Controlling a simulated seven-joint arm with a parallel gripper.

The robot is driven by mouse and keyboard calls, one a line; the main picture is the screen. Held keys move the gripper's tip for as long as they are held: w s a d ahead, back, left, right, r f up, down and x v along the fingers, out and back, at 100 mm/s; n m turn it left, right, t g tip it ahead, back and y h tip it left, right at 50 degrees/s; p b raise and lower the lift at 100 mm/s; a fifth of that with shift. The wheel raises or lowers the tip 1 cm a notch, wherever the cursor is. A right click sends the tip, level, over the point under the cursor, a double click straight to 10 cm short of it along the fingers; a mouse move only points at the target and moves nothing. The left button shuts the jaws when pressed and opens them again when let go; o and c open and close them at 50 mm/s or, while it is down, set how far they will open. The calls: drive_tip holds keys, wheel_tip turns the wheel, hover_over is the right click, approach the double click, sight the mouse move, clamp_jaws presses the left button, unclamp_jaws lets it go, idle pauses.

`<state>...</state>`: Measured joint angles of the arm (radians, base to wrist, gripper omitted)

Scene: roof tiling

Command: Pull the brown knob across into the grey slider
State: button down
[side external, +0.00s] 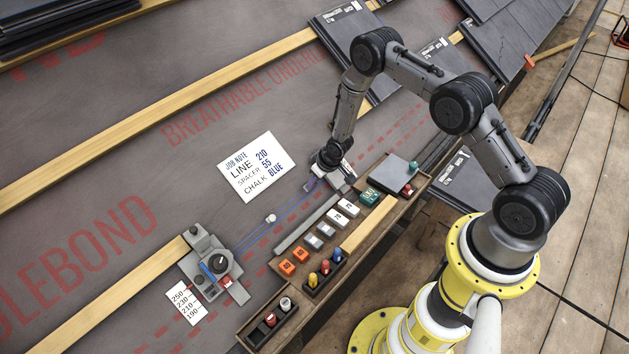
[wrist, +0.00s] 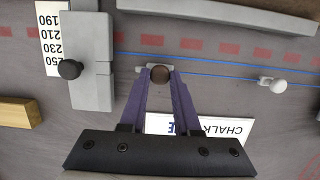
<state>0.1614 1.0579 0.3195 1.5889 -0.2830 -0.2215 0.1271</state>
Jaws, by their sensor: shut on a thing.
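The brown knob (wrist: 160,73) is round and sits on a small pale tab at the blue line in the wrist view. My gripper (wrist: 160,78) has its purple fingertips shut on the knob, one on each side. The grey slider (wrist: 92,55), an upright grey block with a black knob (wrist: 69,69) on its left, stands left of the brown knob, with a short gap between the slider and the tab. In the side view my gripper (side external: 312,184) is at the far end of the blue line, and the brown knob cannot be made out there.
A white knob (wrist: 278,86) sits on the line to the right in the wrist view. A scale card (wrist: 52,40) lies beside the slider. The job note (side external: 257,167) lies nearby. A wooden tray (side external: 350,239) of blocks and pegs and a grey clamp (side external: 212,262) flank the line.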

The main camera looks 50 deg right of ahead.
drive_tip(key=shift+d, duration=0.1)
drive_tip(key=shift+d, duration=2.5)
drive_tip(key=c, duration=0.6)
unclamp_jaws()
drive_tip(key=v, duration=1.4)
drive_tip(key=shift+f, duration=0.1)
